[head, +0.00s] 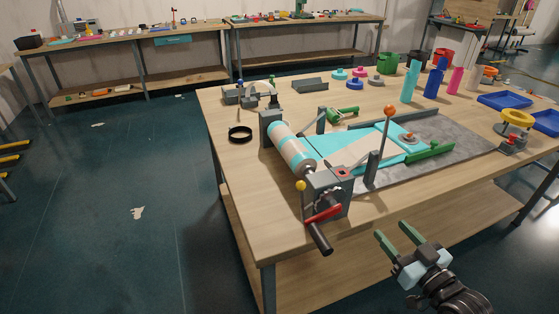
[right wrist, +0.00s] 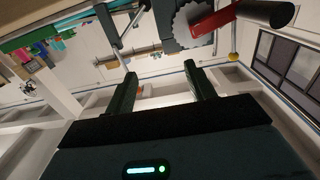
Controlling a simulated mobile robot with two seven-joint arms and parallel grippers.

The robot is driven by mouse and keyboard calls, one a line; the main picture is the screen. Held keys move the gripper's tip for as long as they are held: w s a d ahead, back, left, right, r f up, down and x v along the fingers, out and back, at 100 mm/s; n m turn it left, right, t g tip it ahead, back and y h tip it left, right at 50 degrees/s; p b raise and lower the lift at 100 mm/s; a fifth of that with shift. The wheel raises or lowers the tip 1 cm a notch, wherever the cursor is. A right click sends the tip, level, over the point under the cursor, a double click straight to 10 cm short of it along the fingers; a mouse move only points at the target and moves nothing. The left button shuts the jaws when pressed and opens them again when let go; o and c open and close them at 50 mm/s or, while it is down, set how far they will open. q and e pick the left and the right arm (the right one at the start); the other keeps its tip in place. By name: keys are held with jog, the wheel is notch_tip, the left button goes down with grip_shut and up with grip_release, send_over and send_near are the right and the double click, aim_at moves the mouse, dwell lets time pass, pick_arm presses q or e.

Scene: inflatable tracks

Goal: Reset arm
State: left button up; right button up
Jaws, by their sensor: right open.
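My right gripper (head: 400,240) is open and empty in the head view, low at the right, in front of the table's near edge and apart from everything. Its two green fingers also show in the right wrist view (right wrist: 160,88), spread with nothing between them. On the table stands a roller machine with a teal and cream roller (head: 291,150), a red lever with a black handle (head: 320,235) and an orange-knobbed rod (head: 387,135). The red and black crank also shows in the right wrist view (right wrist: 245,14). My left gripper is in neither view.
The wooden table (head: 240,185) has its near edge just beyond my right gripper. Several bottles (head: 410,82), blue trays (head: 504,100) and a black ring (head: 240,134) stand on it. The floor (head: 120,220) at the left is mostly clear.

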jog(key=s+a+f+m+g+h, duration=0.1)
jog(key=s+a+f+g+h, duration=0.1)
jog(key=s+f, duration=1.1)
jog(key=s+a+f+m+g+h, duration=0.1)
jog(key=s+a+f+g, duration=0.3)
jog(key=s+f, duration=0.9)
jog(key=shift+s+a+g+h, duration=0.35)
jog(key=shift+s+g+h, duration=0.25)
jog(key=shift+s+g, duration=0.6)
jog(key=shift+r, duration=0.1)
